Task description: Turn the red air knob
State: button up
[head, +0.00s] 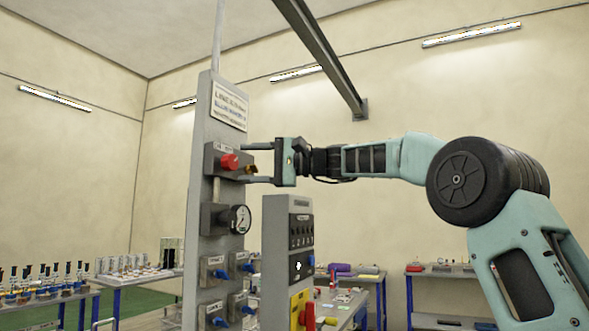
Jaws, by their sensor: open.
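The red air knob (230,162) sits on a dark block on the upper part of a tall grey panel (202,132). My gripper (256,163) is at the right of this block, its jaws pointing left toward it. The two fingers are apart, one above and one below the knob's height. A small brass part (251,169) shows between the fingers. I cannot tell whether the fingers touch the block or how near in depth they are to the knob.
A pressure gauge (240,219) is below the knob. Several blue-handled valves (220,273) sit lower on the panel. A shorter grey control box (290,230) with a red lever (309,316) stands just below my gripper. Benches with equipment line the back.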

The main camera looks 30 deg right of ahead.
jog(key=b+v, duration=0.3)
jog(key=v, duration=1.1)
jog(key=shift+b, duration=0.35)
jog(key=shift+w+d+f, duration=0.1)
jog(key=a+f+g+h, duration=0.3)
jog(key=a+f+g, duration=0.1)
jog(key=a+f, duration=1.05)
jog(key=s+a+f+n+g+h, duration=0.1)
jog(key=s+a+f, duration=0.25)
jog(key=f, duration=0.35)
jog(key=s+a+f+n+g+h, duration=0.25)
jog(key=a+f, duration=0.25)
jog(key=f, duration=0.3)
jog(key=s+a+f+n+g+h, duration=0.2)
jog(key=s+a+f+n+h, duration=0.15)
jog(key=s+f, duration=0.95)
jog(key=s+d+f+n+h, duration=0.2)
jog(key=s+f+n, duration=0.1)
jog(key=s+f, duration=0.3)
jog(key=s+d+f+n+h, duration=0.2)
jog(key=s+f+n, duration=0.2)
jog(key=s, duration=0.5)
jog(key=shift+s+d+f+h, duration=0.15)
jog(key=shift+d+f+h, duration=0.2)
jog(key=shift+f, duration=0.6)
